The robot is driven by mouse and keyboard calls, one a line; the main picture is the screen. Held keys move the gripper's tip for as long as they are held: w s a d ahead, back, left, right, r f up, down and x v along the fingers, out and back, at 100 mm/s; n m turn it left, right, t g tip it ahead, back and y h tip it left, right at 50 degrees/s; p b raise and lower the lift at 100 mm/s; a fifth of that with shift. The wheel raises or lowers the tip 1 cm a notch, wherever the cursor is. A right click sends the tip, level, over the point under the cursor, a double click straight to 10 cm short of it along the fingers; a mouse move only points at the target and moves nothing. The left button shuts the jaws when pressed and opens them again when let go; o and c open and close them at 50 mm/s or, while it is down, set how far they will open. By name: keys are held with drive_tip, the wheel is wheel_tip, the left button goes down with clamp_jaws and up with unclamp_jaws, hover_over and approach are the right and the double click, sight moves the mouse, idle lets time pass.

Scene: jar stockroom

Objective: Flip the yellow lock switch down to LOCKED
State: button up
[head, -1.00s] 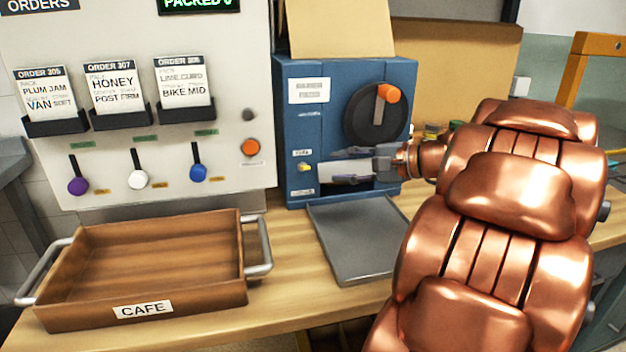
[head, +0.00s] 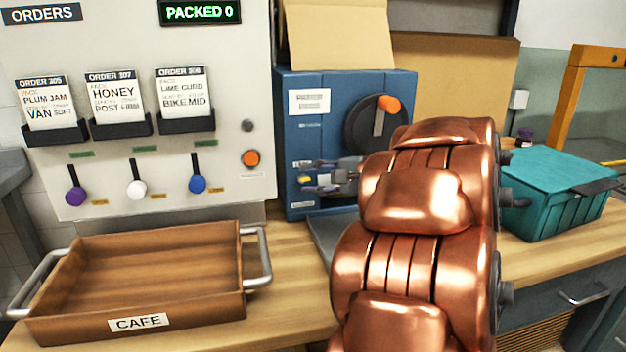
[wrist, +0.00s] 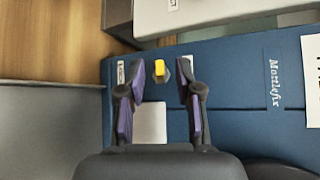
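The yellow lock switch (head: 304,180) is small and sits low on the left of the blue machine's (head: 296,135) front. In the wrist view the yellow switch (wrist: 159,68) stands on a dark base on the blue panel (wrist: 235,75). My gripper (head: 309,175) is open in front of it. In the wrist view the gripper's (wrist: 160,75) two purple-padded fingers are spread, one on each side of the switch, with gaps between. I cannot tell whether the tips touch the panel. Small labels flank the switch, too small to read.
An orange-tipped dial (head: 388,104) is above right on the machine. A grey tray (head: 322,235) lies below, partly hidden by my arm. A wooden CAFE crate (head: 243,285) stands left, and a teal crate (head: 560,180) right. An order panel (head: 225,100) with coloured levers is at left.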

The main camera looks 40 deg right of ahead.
clamp_jaws()
drive_tip(key=shift+s+f+n+t+b, duration=0.1)
drive_tip(key=shift+f+n+t+b, duration=0.45)
drive_tip(key=shift+b, duration=1.2)
drive_tip(key=f+n+t+b, duration=0.1)
drive_tip(key=b, duration=0.4)
drive_tip(key=n+t+b, duration=0.2)
drive_tip(key=b, duration=0.4)
drive_tip(key=shift+a+f+y, duration=0.1)
drive_tip(key=shift+f+y, duration=0.3)
drive_tip(key=shift+b, duration=0.3)
drive_tip(key=shift+n+t+y+b, duration=0.25)
drive_tip(key=shift+t+y+b, duration=0.1)
drive_tip(key=shift+b, duration=0.2)
drive_tip(key=shift+r, duration=0.1)
